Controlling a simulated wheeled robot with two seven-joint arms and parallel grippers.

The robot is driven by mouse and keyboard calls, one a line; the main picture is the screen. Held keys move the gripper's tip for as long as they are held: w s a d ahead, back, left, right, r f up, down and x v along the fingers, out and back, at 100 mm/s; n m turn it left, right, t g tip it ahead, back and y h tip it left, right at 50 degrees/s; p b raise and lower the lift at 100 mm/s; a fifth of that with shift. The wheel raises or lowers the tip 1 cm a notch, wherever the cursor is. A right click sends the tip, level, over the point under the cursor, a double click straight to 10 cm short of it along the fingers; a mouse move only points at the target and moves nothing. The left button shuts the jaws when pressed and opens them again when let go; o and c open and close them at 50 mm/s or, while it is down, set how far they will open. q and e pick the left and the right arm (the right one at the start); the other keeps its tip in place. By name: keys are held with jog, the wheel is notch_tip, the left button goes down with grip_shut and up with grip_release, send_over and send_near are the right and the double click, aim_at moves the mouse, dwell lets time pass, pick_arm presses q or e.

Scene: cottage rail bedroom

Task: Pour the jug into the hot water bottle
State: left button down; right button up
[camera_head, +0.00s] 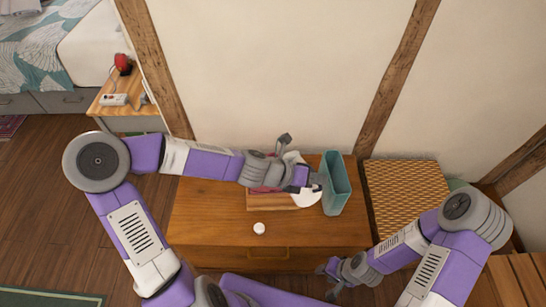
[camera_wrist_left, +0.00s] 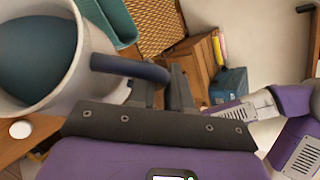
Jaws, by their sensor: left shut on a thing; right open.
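A white jug (camera_head: 304,199) with a dark blue inside is held above the wooden dresser top, partly hidden by my left gripper (camera_head: 313,187). In the left wrist view the jug (camera_wrist_left: 82,70) fills the upper left, and my left gripper (camera_wrist_left: 160,88) is shut on its dark blue handle (camera_wrist_left: 130,68). A reddish piece (camera_head: 264,189), perhaps the hot water bottle, shows under my left wrist at a wooden tray (camera_head: 270,206); most of it is hidden. A small white round piece (camera_head: 259,228) lies on the dresser in front. My right gripper (camera_head: 330,279) is open and empty, low in front of the dresser.
A tall teal container (camera_head: 335,190) stands on the dresser just right of the jug. A woven-top stand (camera_head: 405,190) is right of the dresser (camera_head: 205,220). The wall is close behind. The dresser's left front is clear.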

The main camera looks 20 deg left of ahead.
aim_at(306, 165)
pick_arm(q)
jog(key=shift+w+a+r+n+g+h+p, duration=0.2)
jog(key=shift+r+h+p, duration=0.1)
jog(key=shift+r+p, duration=0.25)
jog(key=shift+w+a+r+n+g+h+p, duration=0.1)
jog(key=shift+a+r+n+h+p, duration=0.15)
jog(key=shift+r+p, duration=0.3)
dwell(0.8)
jog(key=shift+w+a+r+n+h+p, duration=0.15)
jog(key=shift+a+r+n+h+p, duration=0.15)
jog(key=shift+r+h+p, duration=0.35)
dwell(1.2)
jog(key=shift+w+a+r+n+h, duration=0.25)
jog(key=shift+a+r+h, duration=0.25)
jog(key=shift+r, duration=0.25)
dwell(1.6)
jog(key=shift+w+a+r+n+h, duration=0.2)
jog(key=shift+a+r+n+h, duration=0.1)
jog(key=shift+a+r, duration=0.15)
dwell(1.5)
